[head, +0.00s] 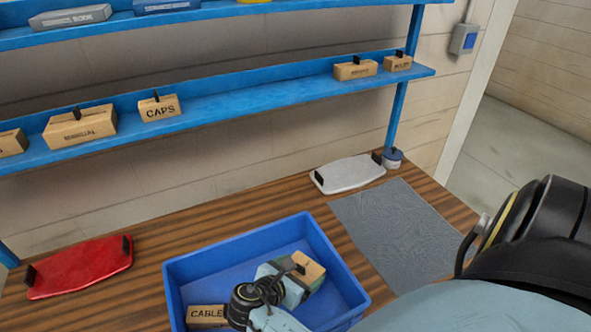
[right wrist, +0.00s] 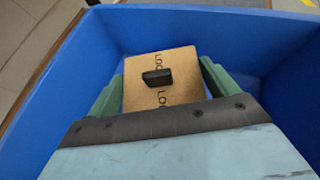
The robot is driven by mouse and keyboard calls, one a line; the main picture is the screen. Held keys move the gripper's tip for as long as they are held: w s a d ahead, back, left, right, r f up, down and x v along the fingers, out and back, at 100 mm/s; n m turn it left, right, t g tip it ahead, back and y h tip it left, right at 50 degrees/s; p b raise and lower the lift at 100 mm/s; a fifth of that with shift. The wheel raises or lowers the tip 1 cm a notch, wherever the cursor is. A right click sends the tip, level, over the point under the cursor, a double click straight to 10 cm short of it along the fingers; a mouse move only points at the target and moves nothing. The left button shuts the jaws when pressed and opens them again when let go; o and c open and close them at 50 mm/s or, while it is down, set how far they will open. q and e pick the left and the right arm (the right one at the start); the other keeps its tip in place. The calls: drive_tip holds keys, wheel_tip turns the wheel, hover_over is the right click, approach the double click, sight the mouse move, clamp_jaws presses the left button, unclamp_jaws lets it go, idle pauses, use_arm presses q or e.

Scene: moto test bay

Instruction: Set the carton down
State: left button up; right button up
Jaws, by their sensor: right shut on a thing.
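The carton is a small tan box (head: 312,272) with a black tab on top, in the right part of the blue crate (head: 190,262). My right gripper (head: 293,277) is shut on it. In the right wrist view the carton (right wrist: 180,92) sits between the two green fingers, with partly hidden lettering beginning "LOC". The crate's blue walls surround it there. I cannot tell whether its underside touches the crate floor. My left gripper is not in view.
A carton marked "CABLE" (head: 205,315) lies in the crate's front left. A red lidded thing (head: 80,268), a pale tray-like thing (head: 348,174) and a grey mat (head: 400,235) lie on the wooden bench (head: 160,235). The blue shelf (head: 250,101) above holds several cartons. The mat is clear.

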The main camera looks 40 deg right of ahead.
drive_tip(key=shift+w+f+b, duration=0.15)
drive_tip(key=shift+f+b, duration=0.4)
drive_tip(key=shift+f, duration=1.75)
drive_tip(key=shift+f, duration=0.15)
drive_tip(key=o, duration=1)
drive_tip(key=shift+o, duration=0.2)
drive_tip(key=shift+a+r, duration=0.2)
drive_tip(key=shift+r, duration=0.05)
drive_tip(key=v, duration=1.1)
drive_tip(key=shift+a+p, duration=0.25)
drive_tip(key=shift+p, duration=0.1)
drive_tip(key=shift+r, duration=0.1)
